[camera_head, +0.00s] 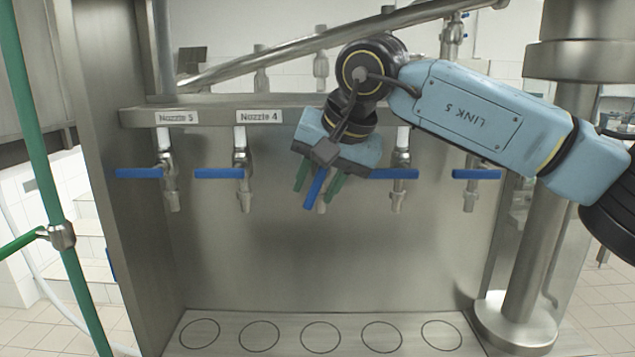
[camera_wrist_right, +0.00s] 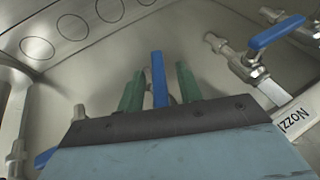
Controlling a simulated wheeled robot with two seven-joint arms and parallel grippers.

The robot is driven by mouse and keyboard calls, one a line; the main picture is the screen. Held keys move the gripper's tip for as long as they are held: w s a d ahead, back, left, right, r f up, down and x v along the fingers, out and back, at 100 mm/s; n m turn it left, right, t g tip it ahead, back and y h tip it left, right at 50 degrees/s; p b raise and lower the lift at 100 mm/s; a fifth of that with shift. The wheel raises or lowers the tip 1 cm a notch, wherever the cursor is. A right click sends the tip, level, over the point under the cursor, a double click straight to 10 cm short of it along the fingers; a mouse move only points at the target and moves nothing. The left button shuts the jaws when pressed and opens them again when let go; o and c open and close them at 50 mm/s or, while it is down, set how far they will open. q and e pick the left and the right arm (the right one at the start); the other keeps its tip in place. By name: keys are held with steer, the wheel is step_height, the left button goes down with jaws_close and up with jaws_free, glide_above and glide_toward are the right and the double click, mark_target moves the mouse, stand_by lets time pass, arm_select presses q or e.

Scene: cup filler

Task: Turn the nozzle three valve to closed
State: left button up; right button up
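The nozzle three valve is the middle one in the head view, and its label is hidden behind my right gripper and arm. Its blue handle (camera_head: 315,188) points down, tilted a little from vertical. My right gripper (camera_head: 318,184) has its green fingers on either side of this handle. In the right wrist view, the handle (camera_wrist_right: 159,80) stands between the two fingertips (camera_wrist_right: 159,88), with a visible gap on each side. The right gripper is open around it. My left gripper is in neither view.
The nozzle 5 handle (camera_head: 139,173), nozzle 4 handle (camera_head: 219,173) and two handles at right (camera_head: 394,174) (camera_head: 477,174) lie horizontal. Below is a tray (camera_head: 290,350) with several marked circles and no cups. A slanted steel pipe (camera_head: 300,45) crosses above.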

steer(key=v, duration=1.3)
steer(key=shift+r, duration=0.2)
steer(key=shift+d, duration=0.1)
